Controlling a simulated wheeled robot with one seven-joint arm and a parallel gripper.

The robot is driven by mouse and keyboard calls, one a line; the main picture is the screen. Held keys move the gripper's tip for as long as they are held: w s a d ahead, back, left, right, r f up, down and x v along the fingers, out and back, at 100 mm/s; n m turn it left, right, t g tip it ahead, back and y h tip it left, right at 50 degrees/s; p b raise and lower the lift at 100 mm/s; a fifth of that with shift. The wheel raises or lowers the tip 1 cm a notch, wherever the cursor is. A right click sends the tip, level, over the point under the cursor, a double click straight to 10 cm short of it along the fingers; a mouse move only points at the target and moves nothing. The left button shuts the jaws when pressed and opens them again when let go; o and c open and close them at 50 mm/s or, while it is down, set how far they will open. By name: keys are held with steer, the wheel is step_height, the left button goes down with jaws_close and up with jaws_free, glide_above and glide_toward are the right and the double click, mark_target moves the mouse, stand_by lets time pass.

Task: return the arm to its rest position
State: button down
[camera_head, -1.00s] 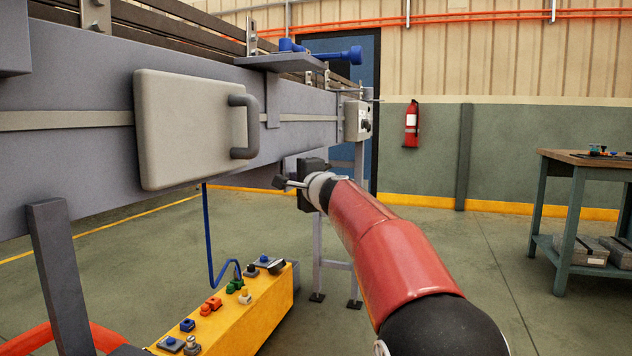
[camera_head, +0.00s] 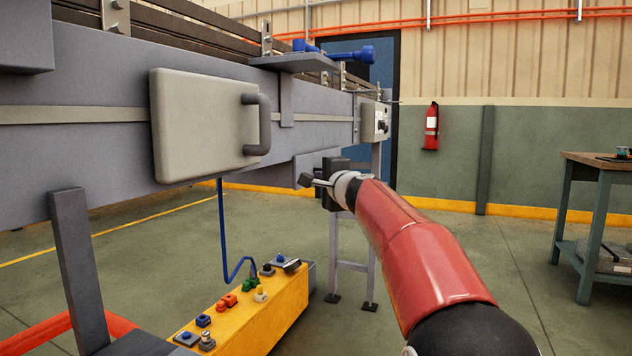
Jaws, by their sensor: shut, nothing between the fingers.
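My red arm reaches up from the bottom right, and its far end is bent away in front of the conveyor's frame. My gripper (camera_head: 307,181) is small and dark at that end, seen partly side-on. It is shut and empty. In the picture it lies just below the conveyor's grey side beam (camera_head: 310,134), to the right of the beige cover panel with a dark handle (camera_head: 205,125). I cannot tell how far it is from the beam.
A yellow control box with coloured buttons (camera_head: 250,318) sits below the conveyor, a blue cable (camera_head: 222,230) hanging to it. A grey leg (camera_head: 78,270) stands at left. A workbench (camera_head: 595,170) is at right, a fire extinguisher (camera_head: 431,128) on the wall. Floor between is open.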

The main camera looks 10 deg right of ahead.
steer(key=s+d+b, duration=0.2)
steer(key=s, duration=0.7)
steer(key=s+a+f+n+g+y+p, duration=0.1)
steer(key=s+a+f+n+g+p, duration=0.25)
steer(key=s, duration=0.45)
steer(key=s+a+f+n+g+p, duration=0.2)
steer(key=s+a+f+n, duration=0.25)
steer(key=s, duration=0.35)
steer(key=s+d+f+n+g+h+p, duration=0.2)
steer(key=s+f+n+g, duration=0.1)
steer(key=s+f, duration=0.4)
steer(key=s+d+f+n+g+h+p, duration=0.2)
steer(key=s+f, duration=0.6)
steer(key=s, duration=0.6)
steer(key=d+n+g, duration=0.1)
steer(key=n, duration=0.1)
steer(key=shift+s+f+n, duration=0.15)
steer(key=shift+f+n, duration=0.15)
steer(key=shift+n, duration=0.1)
steer(key=shift+g, duration=0.25)
